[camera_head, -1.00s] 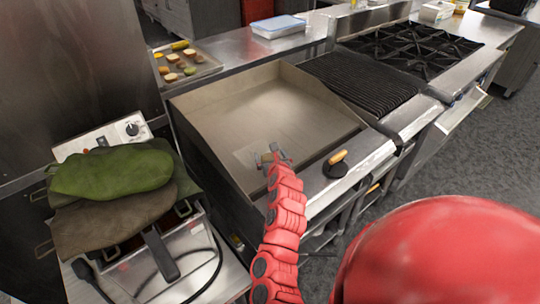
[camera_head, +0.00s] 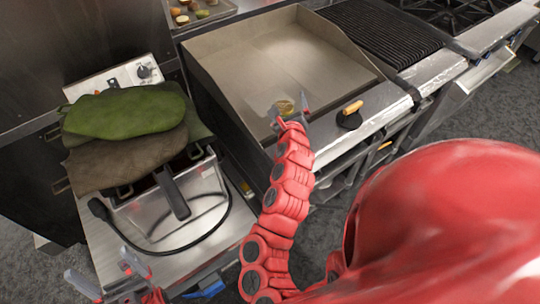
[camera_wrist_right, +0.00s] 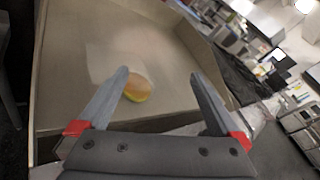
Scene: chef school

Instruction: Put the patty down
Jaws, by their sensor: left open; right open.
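The patty (camera_head: 285,106), a small round yellow-brown piece, is on the flat griddle (camera_head: 290,55) close to its front edge. In the right wrist view the patty (camera_wrist_right: 138,87) shows just beyond the left finger, on the griddle surface (camera_wrist_right: 85,85). My right gripper (camera_head: 291,109) is open at the griddle's front, its fingers apart around or just short of the patty. I cannot tell whether a finger touches it. My left gripper (camera_head: 103,275) is open and empty at the lower left, by the counter with the fryer.
A ribbed grill (camera_head: 385,35) is right of the griddle. A tray of food (camera_head: 200,14) is behind. Green and brown cloths (camera_head: 125,110) cover the fryer (camera_head: 165,200).

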